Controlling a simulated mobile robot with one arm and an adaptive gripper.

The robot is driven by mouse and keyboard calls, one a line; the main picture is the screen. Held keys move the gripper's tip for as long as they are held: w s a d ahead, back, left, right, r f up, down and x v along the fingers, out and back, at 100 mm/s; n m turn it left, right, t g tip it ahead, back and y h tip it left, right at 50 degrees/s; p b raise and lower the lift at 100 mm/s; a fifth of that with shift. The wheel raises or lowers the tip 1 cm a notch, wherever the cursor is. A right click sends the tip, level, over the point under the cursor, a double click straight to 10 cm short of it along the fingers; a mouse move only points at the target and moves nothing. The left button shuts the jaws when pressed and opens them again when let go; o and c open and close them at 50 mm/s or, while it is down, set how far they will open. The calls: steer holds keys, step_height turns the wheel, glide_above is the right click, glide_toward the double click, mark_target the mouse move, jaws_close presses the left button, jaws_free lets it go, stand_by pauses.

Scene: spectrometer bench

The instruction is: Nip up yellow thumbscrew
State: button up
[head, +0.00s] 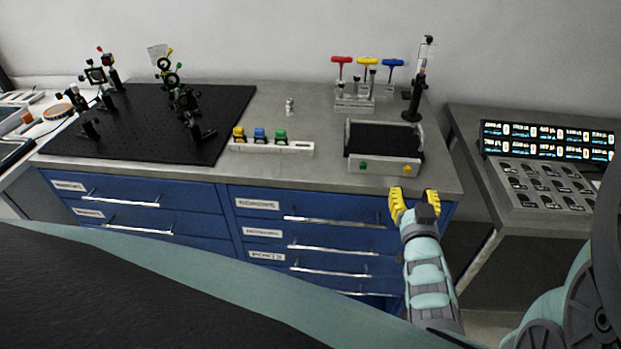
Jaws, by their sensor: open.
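A small yellow knob, which looks like the yellow thumbscrew (406,170), sits on the right of the front face of a pale-framed box (384,168) with a black top. A green knob (363,166) is on the left of the same face. My gripper (413,194), with yellow fingers, is open and empty. In the picture it is just below the yellow knob, in front of the bench's front edge, and apart from it. How tight the knob is cannot be seen.
The grey bench top (300,178) bears a black breadboard (140,135) with optics mounts, a white strip (300,149) with yellow, blue and green pieces, a stand of T-handle tools (354,103) and a dark post (413,100). A display console (548,140) stands right. Blue drawers (140,205) are below.

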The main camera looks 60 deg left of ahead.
mark_target(408, 171)
steer(key=x, duration=0.7)
steer(key=shift+w, duration=0.25)
steer(key=shift+w+a, duration=0.25)
steer(key=shift+a, duration=0.1)
steer(key=shift+o, duration=0.4)
jaws_close()
